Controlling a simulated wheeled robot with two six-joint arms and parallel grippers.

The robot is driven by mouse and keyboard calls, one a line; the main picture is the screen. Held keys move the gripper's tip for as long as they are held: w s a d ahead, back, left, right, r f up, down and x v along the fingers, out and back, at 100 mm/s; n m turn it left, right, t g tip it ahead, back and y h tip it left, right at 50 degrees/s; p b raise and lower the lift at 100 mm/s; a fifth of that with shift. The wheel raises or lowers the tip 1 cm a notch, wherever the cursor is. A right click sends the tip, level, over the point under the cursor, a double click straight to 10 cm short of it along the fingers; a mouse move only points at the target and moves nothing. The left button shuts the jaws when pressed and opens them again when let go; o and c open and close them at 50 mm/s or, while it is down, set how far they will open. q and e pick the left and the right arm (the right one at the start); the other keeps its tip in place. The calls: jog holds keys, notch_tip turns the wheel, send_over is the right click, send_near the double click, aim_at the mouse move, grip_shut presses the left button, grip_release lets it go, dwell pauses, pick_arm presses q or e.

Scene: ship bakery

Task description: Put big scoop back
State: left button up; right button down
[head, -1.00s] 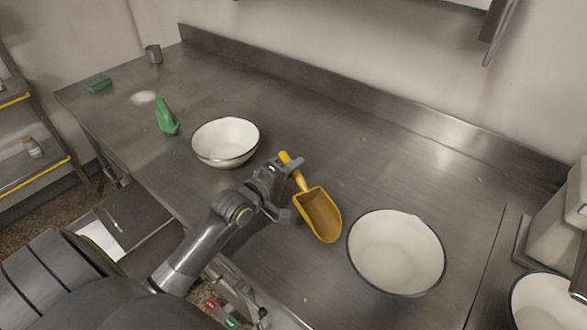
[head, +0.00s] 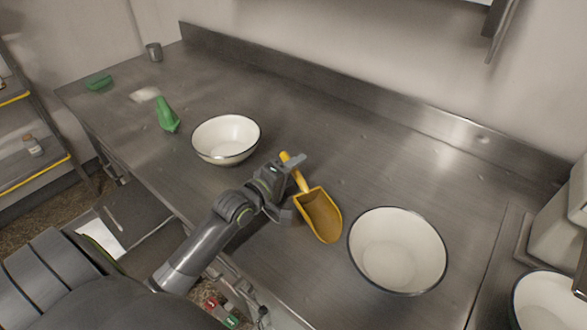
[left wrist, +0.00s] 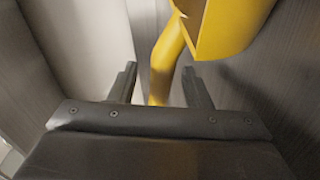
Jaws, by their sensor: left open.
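The big scoop (head: 319,214) is yellow and lies on the steel counter between two white bowls, its handle toward the back left. My left gripper (head: 292,183) is at the handle. In the left wrist view the open fingers of my left gripper (left wrist: 160,88) stand on either side of the scoop's yellow handle (left wrist: 168,60), with gaps between. The scoop's pan fills the top right of that view. My right gripper is not in view.
A white bowl (head: 226,139) stands behind my left gripper and a larger one (head: 397,251) right of the scoop. A green bottle-like item (head: 167,115), a green block (head: 98,82) and a grey cup (head: 153,52) are at the far left. The counter's back is clear.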

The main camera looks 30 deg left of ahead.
pick_arm(q)
jog(key=shift+s, duration=0.1)
jog(key=p+v, duration=0.2)
jog(key=v, duration=1.3)
jog(key=shift+s+r+p, duration=0.2)
jog(key=shift+p, duration=0.2)
jog(key=shift+v, duration=0.9)
jog(key=shift+f, duration=0.1)
